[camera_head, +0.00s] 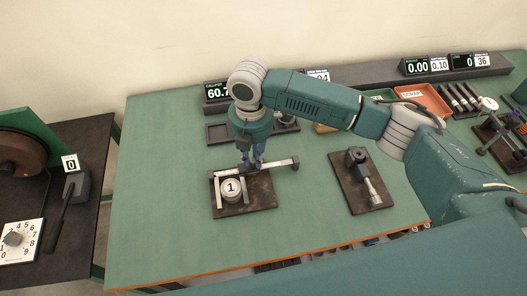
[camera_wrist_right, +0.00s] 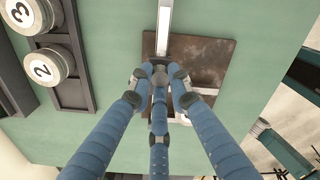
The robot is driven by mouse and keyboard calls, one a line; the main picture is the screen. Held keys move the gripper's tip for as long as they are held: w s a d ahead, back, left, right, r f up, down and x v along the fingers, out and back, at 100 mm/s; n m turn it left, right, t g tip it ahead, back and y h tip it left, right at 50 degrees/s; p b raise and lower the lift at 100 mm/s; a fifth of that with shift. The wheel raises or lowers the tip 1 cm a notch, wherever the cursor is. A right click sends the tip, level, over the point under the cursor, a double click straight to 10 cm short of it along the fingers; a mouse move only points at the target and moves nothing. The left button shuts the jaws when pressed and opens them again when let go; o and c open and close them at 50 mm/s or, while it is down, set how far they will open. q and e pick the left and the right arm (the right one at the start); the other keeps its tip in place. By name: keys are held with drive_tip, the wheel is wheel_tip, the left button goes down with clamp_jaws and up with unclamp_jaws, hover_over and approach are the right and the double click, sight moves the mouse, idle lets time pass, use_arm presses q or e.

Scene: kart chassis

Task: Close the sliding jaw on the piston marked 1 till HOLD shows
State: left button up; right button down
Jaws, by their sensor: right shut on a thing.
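The piston marked 1 (camera_head: 231,190) stands on a dark brown plate (camera_head: 262,198) on the green table, below a pale caliper beam (camera_head: 281,163). One jaw shows at the piston's left; the sliding jaw is at its right, partly under my gripper, and I cannot tell whether it touches the piston. My right gripper (camera_head: 253,162) points down, shut on the sliding jaw at the beam. In the right wrist view its three blue fingers (camera_wrist_right: 160,80) close around a grey knob on the beam (camera_wrist_right: 164,25). A caliper display (camera_head: 215,91) reads about 60.7, its right side hidden by my arm. My left gripper is out of view.
Pistons 2 (camera_wrist_right: 44,67) and 3 (camera_wrist_right: 22,13) sit in a dark tray beside the plate. Another plate with a dark tool (camera_head: 358,180) lies to the right. An orange tray (camera_head: 426,100) is at the back right. The table's left part is clear.

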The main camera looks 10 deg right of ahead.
drive_tip(key=shift+a, duration=0.2)
drive_tip(key=c, duration=1.6)
unclamp_jaws()
drive_tip(key=shift+r, duration=0.1)
wheel_tip(320, 180, up, 12)
drive_tip(key=shift+f, duration=0.1)
